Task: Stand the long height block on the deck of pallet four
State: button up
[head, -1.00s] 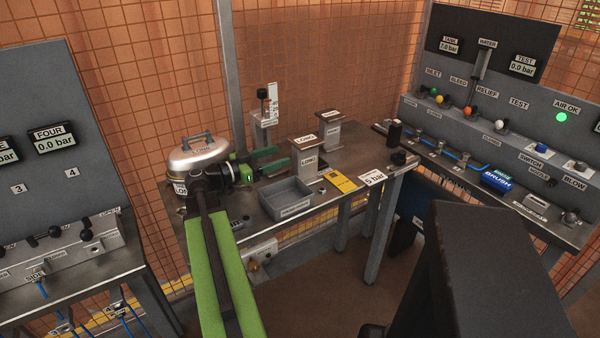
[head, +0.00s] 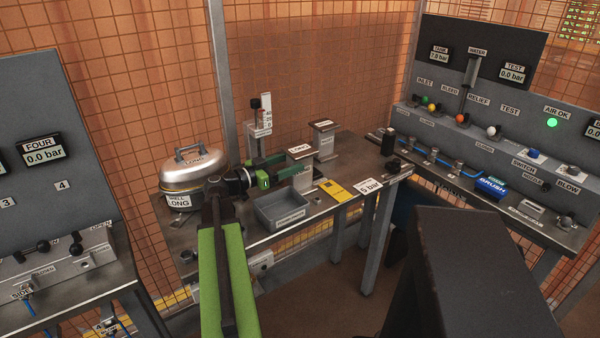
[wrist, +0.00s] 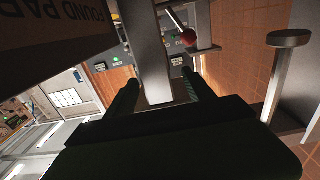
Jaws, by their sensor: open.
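The long height block (head: 300,151), a grey upright piece with LONG labels, stands on the steel bench (head: 248,241). My gripper (head: 290,165) has green fingers and reaches it from the left in the head view. In the wrist view the grey block (wrist: 152,50) stands between the two open fingers, with the jaws (wrist: 160,92) on either side of it. Whether either finger touches it I cannot tell. A gauge marked FOUR (head: 42,153) reads 0.0 bar on the left panel. I cannot make out the deck of pallet four.
A second, similar block (head: 325,143) stands behind right. A grey bin (head: 274,218) is in front of the block, with a yellow card (head: 343,191) to its right. A domed shell (head: 192,168) sits left. A scaled gauge stand (head: 266,112) rises behind. The control bench (head: 545,225) is at right.

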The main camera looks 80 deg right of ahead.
jog(key=x, duration=0.4)
jog(key=shift+s+a+r, duration=0.1)
jog(key=shift+s+r, duration=0.05)
grip_shut()
dwell(1.1)
